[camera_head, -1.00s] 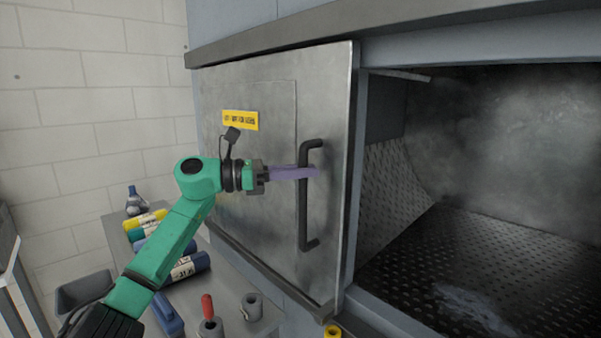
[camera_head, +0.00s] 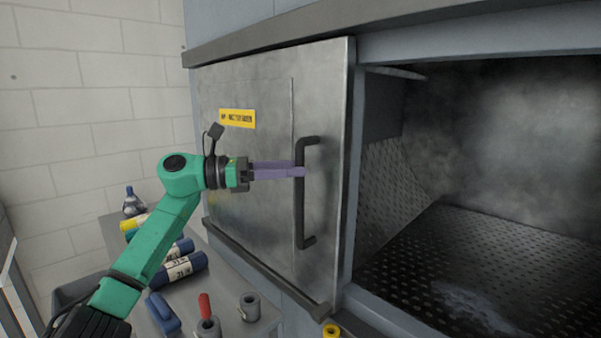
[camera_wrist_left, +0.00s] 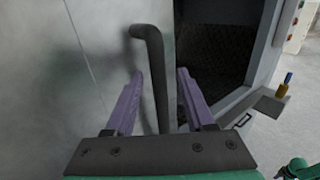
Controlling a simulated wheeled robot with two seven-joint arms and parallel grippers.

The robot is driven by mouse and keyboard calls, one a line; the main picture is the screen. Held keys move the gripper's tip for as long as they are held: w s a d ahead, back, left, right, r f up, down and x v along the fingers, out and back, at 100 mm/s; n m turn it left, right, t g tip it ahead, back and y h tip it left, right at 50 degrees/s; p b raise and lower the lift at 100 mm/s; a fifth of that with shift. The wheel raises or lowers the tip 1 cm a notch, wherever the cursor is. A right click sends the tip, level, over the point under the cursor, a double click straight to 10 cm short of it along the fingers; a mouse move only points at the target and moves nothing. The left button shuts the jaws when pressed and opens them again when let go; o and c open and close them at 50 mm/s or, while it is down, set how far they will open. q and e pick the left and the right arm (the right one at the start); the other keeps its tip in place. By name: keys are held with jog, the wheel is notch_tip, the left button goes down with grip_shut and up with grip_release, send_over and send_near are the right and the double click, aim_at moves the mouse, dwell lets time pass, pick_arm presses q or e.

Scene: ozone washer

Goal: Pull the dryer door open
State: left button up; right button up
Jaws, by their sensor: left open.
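The dryer door (camera_head: 255,85) is a grey metal panel with a yellow label, standing to the left of the dark chamber opening. Its black vertical bar handle (camera_head: 300,215) is near the door's right edge. My left gripper (camera_head: 300,172) is at the upper part of the handle, its purple fingers pointing right. In the left wrist view, the handle (camera_wrist_left: 153,75) stands between the two open fingers of the left gripper (camera_wrist_left: 157,85), nearer the left finger. I cannot tell whether a finger touches it. My right gripper is not in view.
The chamber (camera_head: 480,230) right of the door is open, with a perforated dark floor. A side table below the arm holds dark blue bottles (camera_head: 180,268), a blue object (camera_head: 163,313) and a red-handled tool (camera_head: 205,308). A rail (camera_head: 265,268) runs under the door.

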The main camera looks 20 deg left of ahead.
pick_arm(q)
jog(key=b+v, duration=0.2)
jog(key=v, duration=1)
jog(key=shift+b, duration=0.35)
